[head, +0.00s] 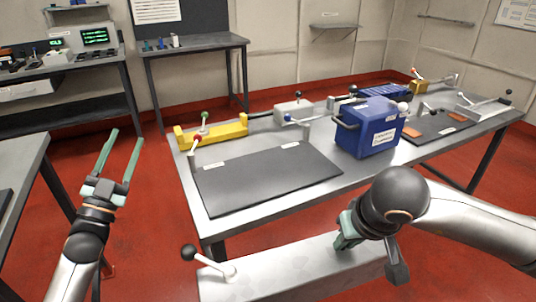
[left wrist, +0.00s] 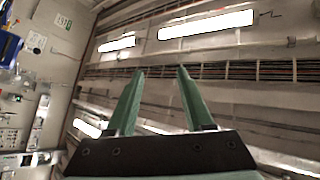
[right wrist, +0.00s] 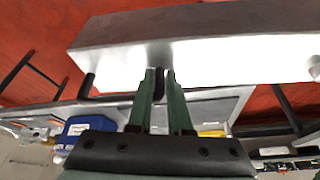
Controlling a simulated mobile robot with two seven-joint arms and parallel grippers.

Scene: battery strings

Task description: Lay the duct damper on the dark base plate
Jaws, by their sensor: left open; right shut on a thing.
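The duct damper, a long silver box (head: 300,270) with a white lever and black ball knob (head: 188,252) at its left end, is in the air in front of the table. My right gripper (head: 347,236) is shut on it near its right part; in the right wrist view the box (right wrist: 200,45) lies across the fingertips (right wrist: 161,75). The dark base plate (head: 265,178) lies flat and bare on the table, beyond the damper. My left gripper (head: 124,140) is open and empty, left of the table, pointing up; its fingers also show in the left wrist view (left wrist: 158,85).
On the table (head: 330,188), a yellow block (head: 212,132) stands behind the plate and a blue box (head: 369,128) to its right. Another dark plate (head: 430,130) with orange pieces lies further right. A bench (head: 20,165) stands at far left.

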